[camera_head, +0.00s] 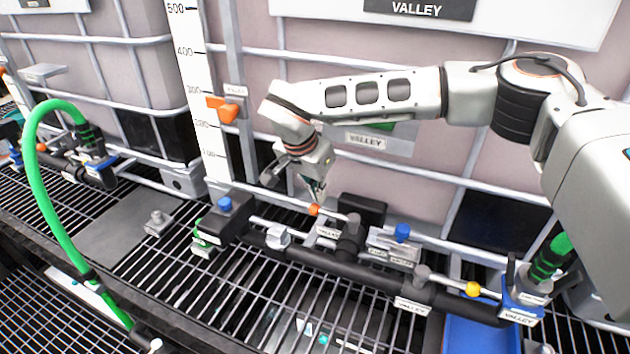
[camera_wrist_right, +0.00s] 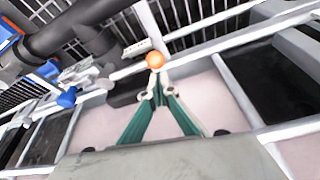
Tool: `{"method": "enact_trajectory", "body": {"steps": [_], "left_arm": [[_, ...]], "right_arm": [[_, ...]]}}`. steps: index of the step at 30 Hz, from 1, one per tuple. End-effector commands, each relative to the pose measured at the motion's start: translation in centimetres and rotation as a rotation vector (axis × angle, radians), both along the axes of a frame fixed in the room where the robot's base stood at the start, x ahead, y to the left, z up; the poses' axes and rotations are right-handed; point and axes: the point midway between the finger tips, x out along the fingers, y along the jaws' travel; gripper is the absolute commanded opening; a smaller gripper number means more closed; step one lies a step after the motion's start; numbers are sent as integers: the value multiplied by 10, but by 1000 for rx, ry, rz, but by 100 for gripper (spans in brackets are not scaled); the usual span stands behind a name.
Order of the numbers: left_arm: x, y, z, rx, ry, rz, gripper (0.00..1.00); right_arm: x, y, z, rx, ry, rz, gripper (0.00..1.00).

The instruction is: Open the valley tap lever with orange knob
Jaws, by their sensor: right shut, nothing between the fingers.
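The orange knob (camera_head: 314,210) sits on the end of a thin metal lever above the black pipework in the head view. The lever runs from the knob toward a grey-capped black valve (camera_head: 352,232). The knob also shows in the wrist view (camera_wrist_right: 155,60), just beyond my fingertips. My right gripper (camera_head: 317,194) points down at the knob from above. Its green-sided fingers (camera_wrist_right: 157,92) are shut and empty, with the tips very close to the knob; I cannot tell whether they touch it. My left gripper is not in view.
A lever with a yellow knob (camera_head: 473,289) stands to the right. Blue knobs (camera_head: 225,204) and (camera_head: 402,232) top nearby fittings. A green hose (camera_head: 45,190) arches at left. Caged totes stand behind the manifold. An orange tag (camera_head: 222,108) hangs by the white scale.

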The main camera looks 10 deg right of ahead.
Motion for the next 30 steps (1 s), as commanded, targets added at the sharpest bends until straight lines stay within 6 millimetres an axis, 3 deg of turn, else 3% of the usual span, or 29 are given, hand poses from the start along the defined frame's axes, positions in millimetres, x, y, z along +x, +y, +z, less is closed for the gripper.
{"method": "enact_trajectory", "body": {"steps": [6, 20, 30], "left_arm": [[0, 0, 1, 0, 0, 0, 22], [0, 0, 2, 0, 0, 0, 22], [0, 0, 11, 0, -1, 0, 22]], "right_arm": [[3, -3, -10, 0, 0, -1, 0], [2, -2, -10, 0, -1, 15, 0], [-10, 8, -8, 0, -1, 186, 0]]}}
